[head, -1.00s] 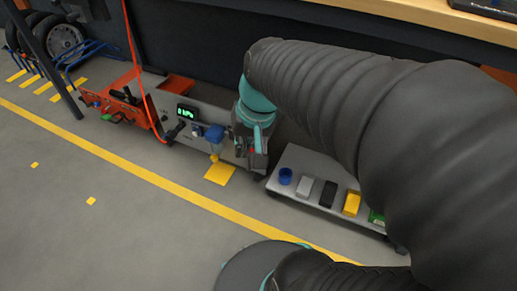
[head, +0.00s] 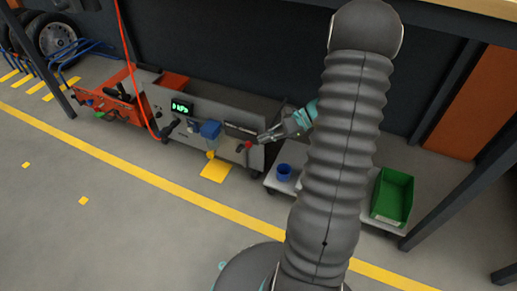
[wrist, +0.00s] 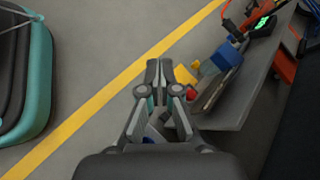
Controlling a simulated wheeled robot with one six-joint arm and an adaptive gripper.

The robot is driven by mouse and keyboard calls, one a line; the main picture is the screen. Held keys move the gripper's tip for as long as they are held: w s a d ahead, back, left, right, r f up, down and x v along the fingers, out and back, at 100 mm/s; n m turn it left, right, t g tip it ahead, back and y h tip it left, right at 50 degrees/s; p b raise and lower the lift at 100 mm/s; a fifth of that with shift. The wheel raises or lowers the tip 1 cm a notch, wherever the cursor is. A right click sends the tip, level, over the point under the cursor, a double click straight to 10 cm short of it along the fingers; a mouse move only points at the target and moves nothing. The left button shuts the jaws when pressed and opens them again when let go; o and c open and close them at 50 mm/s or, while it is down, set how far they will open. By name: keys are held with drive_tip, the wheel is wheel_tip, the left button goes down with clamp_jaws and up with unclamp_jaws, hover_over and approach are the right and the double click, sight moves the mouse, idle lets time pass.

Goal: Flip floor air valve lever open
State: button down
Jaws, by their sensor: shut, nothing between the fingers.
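A grey box-shaped panel unit (head: 225,149) stands low by the dark wall. Near its right end is a small lever-like part with a red tip (head: 248,144); the red part also shows in the wrist view (wrist: 192,94). Its exact lever position is too small to tell. My gripper (head: 262,138) is just right of the red part, pointing left toward it. In the wrist view my gripper (wrist: 158,68) has its fingers together and empty, with the red part just to their right. I cannot tell whether they touch.
A blue-topped unit (head: 211,130) and a green display (head: 181,108) are on the panel. A low grey cart (head: 277,186) with a blue cup (head: 284,172) and a green bin (head: 392,197) are at right. A red hose (head: 129,55) hangs left.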

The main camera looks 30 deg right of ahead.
drive_tip(key=d+f+m+t+b, duration=0.1)
drive_tip(key=d+f+m+t, duration=0.6)
drive_tip(key=d+f, duration=0.5)
wheel_tip(320, 180, down, 4)
drive_tip(key=shift+s+r+m+b, duration=0.2)
drive_tip(key=shift+m+b, duration=0.1)
drive_tip(key=shift+m, duration=0.5)
approach(244, 147)
drive_tip(key=shift+d+x, duration=0.2)
drive_tip(key=shift+x, duration=1.65)
drive_tip(key=shift+w+f+b, duration=0.15)
drive_tip(key=shift+f+b, duration=0.05)
drive_tip(key=shift+b, duration=0.2)
drive_tip(key=shift+d+r, duration=0.1)
drive_tip(key=shift+d, duration=0.05)
